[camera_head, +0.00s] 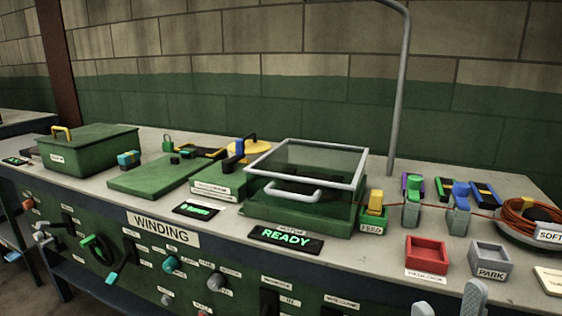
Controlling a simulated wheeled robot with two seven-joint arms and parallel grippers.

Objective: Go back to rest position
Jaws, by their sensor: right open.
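My right gripper (448,303) shows at the bottom right edge of the head view. Only its two pale grey fingertips are in the picture. They stand apart with nothing between them, in front of the bench and below the red tray (426,256) and the grey PARK tray (490,261). The rest of the right arm is cut off by the frame. My left gripper does not show.
A long bench (370,276) carries a clear-lidded machine (306,175), a READY sign (286,239), a green box (86,150) and a coil of orange cable (525,219). Knobs and levers stick out of its front panel. A grey pole (398,100) rises behind.

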